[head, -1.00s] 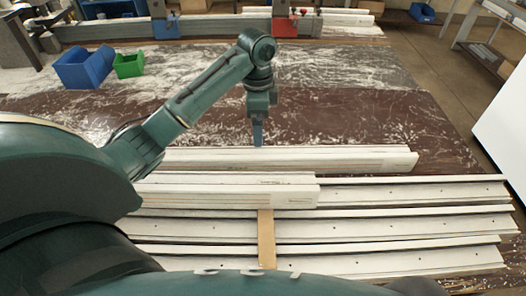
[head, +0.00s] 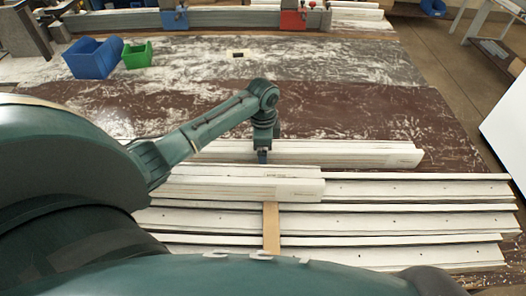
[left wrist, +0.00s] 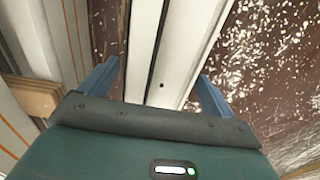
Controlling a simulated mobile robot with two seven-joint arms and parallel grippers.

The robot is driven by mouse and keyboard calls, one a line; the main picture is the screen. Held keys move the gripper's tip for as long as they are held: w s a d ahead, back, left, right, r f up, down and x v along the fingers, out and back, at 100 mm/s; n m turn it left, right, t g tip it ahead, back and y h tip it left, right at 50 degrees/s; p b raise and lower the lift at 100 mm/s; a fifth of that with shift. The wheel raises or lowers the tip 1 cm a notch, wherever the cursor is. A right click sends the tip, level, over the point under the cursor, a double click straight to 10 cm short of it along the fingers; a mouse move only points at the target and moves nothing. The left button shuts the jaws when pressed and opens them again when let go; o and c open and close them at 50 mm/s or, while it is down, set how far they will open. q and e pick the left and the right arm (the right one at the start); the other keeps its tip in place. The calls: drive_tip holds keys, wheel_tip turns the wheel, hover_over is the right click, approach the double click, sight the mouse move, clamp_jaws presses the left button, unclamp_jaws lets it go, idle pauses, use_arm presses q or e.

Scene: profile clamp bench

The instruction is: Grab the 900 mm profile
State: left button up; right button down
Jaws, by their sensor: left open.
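Several long white profiles lie side by side across the bench in the head view. No length marking is readable, so I cannot tell which is 900 mm. The farthest profile (head: 340,152) ends at the right, shorter than the near ones. My left gripper (head: 262,158) is over this far profile, pointing down. In the left wrist view, the open fingers of the left gripper (left wrist: 157,85) stand on either side of a white profile (left wrist: 172,60) with a dark groove and a small hole. I cannot tell whether they touch it. My right gripper is not in view.
A blue bin (head: 92,60) and a green bin (head: 137,57) stand at the back left. Blue and red clamps (head: 293,17) line the back.

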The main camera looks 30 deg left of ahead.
use_arm(q)
drive_tip(key=shift+f, duration=0.15)
drive_tip(key=c, duration=1.8)
drive_tip(key=shift+w, duration=0.1)
drive_tip(key=shift+c, duration=0.6)
drive_tip(key=shift+r, duration=0.25)
